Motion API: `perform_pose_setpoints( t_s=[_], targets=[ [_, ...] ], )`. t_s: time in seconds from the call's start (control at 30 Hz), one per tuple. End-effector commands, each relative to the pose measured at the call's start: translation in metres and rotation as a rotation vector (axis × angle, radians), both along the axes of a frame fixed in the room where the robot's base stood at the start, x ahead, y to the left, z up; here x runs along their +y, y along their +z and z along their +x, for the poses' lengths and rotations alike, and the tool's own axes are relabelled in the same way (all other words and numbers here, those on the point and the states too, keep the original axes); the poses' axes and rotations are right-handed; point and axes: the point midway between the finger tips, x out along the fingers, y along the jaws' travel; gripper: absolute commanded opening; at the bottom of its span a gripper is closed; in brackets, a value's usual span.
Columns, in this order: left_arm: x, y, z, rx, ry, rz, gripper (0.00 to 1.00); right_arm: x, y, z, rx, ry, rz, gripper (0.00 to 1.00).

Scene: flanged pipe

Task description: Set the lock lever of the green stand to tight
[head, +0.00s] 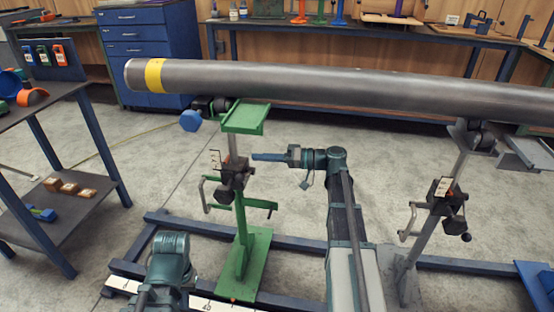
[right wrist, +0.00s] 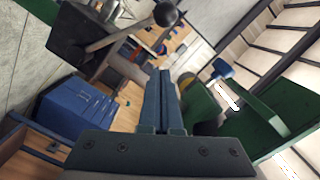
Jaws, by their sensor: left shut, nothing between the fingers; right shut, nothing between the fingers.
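The green stand (head: 247,225) stands upright under the left end of the grey pipe (head: 300,82). Its dark clamp block (head: 234,178) sits on the post, with a small white label plate beside it. In the right wrist view, a rod with a black ball knob (right wrist: 168,14), which looks like the lock lever, sticks out from a dark block. My right gripper (head: 257,157) is shut and empty, just right of the post and above the clamp block; its fingers (right wrist: 160,78) show apart from the knob. The lever's setting cannot be read. My left arm shows at the bottom left, its fingers hidden.
A second, grey stand (head: 410,260) holds up the pipe on the right. Blue floor rails (head: 185,222) run around the stand bases. A crank handle (head: 205,195) and a green bar (head: 262,205) jut out from the green stand. A dark shelf cart (head: 75,215) stands left.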

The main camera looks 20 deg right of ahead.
Motion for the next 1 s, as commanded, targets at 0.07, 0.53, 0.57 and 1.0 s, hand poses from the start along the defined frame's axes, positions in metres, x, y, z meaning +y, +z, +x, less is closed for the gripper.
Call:
perform_pose_setpoints(
  t_s=[0.07,0.53,0.57,1.0],
  targets=[
    [0.0,-0.001,0.0,0.0,0.0,0.0,0.0,0.014,-0.001,0.008,0.0,0.004,0.0,0.0],
    [-0.001,-0.024,0.0,0.0,-0.005,-0.004,0.0,0.036,-0.024,-0.016,0.0,0.0,0.0,0.0],
    [-0.001,-0.023,0.0,0.0,-0.005,-0.004,0.0,0.036,-0.023,-0.016,0.0,0.0,0.0,0.0],
    [-0.001,-0.026,0.0,0.0,-0.005,-0.004,0.0,0.037,-0.026,-0.018,-0.017,0.0,-0.012,0.0]
  ],
)
